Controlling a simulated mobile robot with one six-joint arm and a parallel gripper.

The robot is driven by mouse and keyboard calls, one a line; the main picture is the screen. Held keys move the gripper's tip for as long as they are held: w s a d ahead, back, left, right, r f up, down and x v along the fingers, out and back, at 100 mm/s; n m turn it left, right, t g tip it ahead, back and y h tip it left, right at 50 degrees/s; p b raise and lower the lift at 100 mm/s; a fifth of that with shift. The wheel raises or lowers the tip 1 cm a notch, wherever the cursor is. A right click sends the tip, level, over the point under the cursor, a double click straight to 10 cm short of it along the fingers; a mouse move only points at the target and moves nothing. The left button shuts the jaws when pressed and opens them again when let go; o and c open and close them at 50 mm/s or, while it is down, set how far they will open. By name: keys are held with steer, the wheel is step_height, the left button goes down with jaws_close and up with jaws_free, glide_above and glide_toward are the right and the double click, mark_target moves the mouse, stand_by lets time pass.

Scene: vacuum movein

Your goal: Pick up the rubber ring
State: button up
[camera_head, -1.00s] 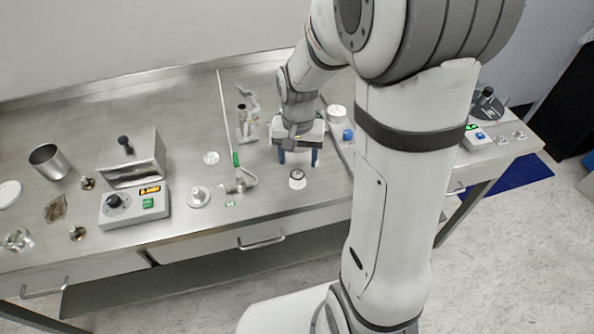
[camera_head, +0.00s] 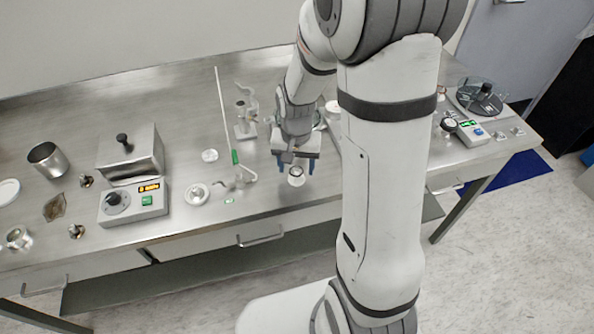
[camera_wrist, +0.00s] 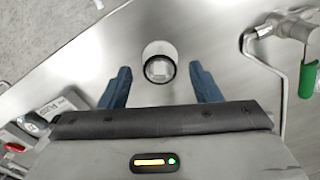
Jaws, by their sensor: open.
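The rubber ring (camera_wrist: 160,80) looks like a dark band around the near end of a small white and clear cylindrical piece (camera_wrist: 160,50) in the wrist view. In the head view that piece (camera_head: 296,175) stands on the steel bench near its front edge. My gripper (camera_head: 294,168) points down just above and behind it. In the wrist view the two blue fingers of my gripper (camera_wrist: 160,78) are spread apart, with the ring centred ahead between their tips. Nothing is held. I cannot tell the exact height gap.
A metal fitting with a green-handled rod (camera_head: 235,157) lies left of my gripper, and a clamp stand (camera_head: 244,118) is behind it. The bench's front edge (camera_head: 262,213) is close.

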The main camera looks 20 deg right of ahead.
steer(key=shift+f, duration=0.1)
steer(key=shift+c, duration=0.5)
steer(key=c, duration=0.8)
steer(key=shift+c, duration=0.2)
